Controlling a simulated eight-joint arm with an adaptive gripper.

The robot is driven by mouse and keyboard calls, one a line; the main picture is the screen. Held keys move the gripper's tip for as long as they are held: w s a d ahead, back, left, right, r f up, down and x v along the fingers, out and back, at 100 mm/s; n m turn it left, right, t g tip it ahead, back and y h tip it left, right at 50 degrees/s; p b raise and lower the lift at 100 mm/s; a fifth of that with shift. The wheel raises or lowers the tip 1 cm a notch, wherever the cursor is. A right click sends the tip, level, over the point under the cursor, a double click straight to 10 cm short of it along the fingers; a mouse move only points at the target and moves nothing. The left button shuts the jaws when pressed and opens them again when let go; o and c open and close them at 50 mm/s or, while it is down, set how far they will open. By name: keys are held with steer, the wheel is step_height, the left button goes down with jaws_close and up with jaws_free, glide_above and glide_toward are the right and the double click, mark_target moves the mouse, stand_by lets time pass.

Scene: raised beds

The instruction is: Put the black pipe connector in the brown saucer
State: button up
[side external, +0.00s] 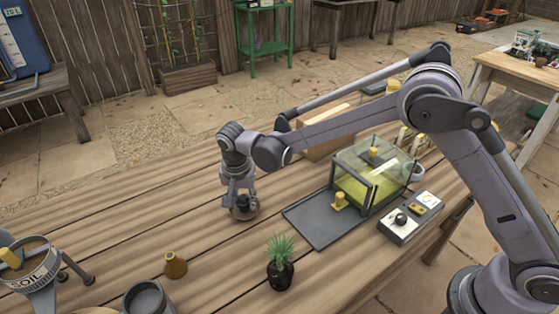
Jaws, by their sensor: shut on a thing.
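My gripper (242,197) points down over the wooden table, with its fingers shut on a small black object, the black pipe connector (243,201). The connector is small and partly hidden by the fingers. The brown saucer (245,214) lies on the table directly below, and its rim shows around the fingertips. The connector appears within the saucer's outline; I cannot tell whether it touches the saucer.
A glass-walled case (372,176) and a dark grey tray (318,226) stand to the right. A control box (402,224) is at right. Bare planks lie left of the saucer.

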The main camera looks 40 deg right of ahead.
steer(key=shift+f, duration=0.2)
steer(key=o, duration=0.7)
steer(key=shift+c, duration=0.2)
